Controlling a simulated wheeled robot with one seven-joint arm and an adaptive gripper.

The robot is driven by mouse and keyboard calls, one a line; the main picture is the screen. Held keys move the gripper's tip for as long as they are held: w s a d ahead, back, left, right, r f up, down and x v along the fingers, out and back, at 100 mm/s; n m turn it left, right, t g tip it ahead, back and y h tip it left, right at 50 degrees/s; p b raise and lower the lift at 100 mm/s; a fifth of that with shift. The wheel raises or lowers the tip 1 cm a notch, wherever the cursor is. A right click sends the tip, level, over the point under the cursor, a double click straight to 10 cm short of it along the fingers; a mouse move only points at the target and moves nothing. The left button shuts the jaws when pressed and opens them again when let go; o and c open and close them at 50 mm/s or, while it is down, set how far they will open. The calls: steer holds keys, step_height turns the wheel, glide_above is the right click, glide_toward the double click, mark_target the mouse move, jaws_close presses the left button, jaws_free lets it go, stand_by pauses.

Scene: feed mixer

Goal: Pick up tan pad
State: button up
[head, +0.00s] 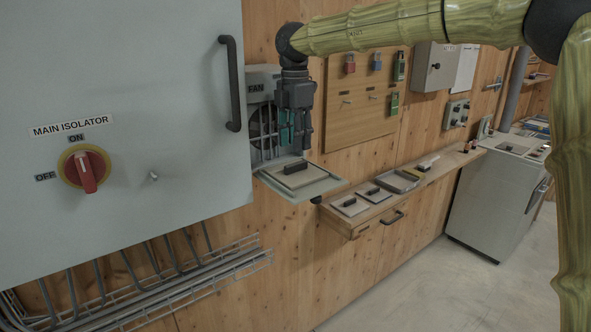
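A flat square pad (311,179), beige-grey with a black bar handle, lies on the grey ledge below the fan. It looks like the tan pad, though its colour is muted. My gripper (296,146) points down above the pad's far side, in front of the fan grille. Its two teal-padded fingers appear apart with nothing between them. A small gap seems to separate the fingertips from the handle, but the depth is hard to judge. Two smaller pale pads with dark handles, a near one (348,208) and a farther one (372,197), lie on the wooden shelf to the right.
A large grey isolator cabinet (140,190) with a black handle stands close on the left. The fan (262,125) is behind my gripper. The wooden shelf (440,166) holds a grey tray (388,181) and small items. A grey cabinet (494,200) stands far right; the floor between is clear.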

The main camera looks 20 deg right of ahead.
mark_target(296, 163)
steer(key=shift+f, duration=0.3)
steer(key=shift+s+d+f, duration=0.1)
steer(key=shift+s+f, duration=0.2)
steer(key=shift+s, duration=0.05)
steer(key=shift+f+p, duration=0.35)
step_height(296, 163, down, 4)
steer(key=shift+w+r+p, duration=0.15)
steer(key=shift+r+p, duration=0.1)
steer(key=shift+p, duration=0.3)
steer(key=shift+f, duration=0.45)
jaws_close()
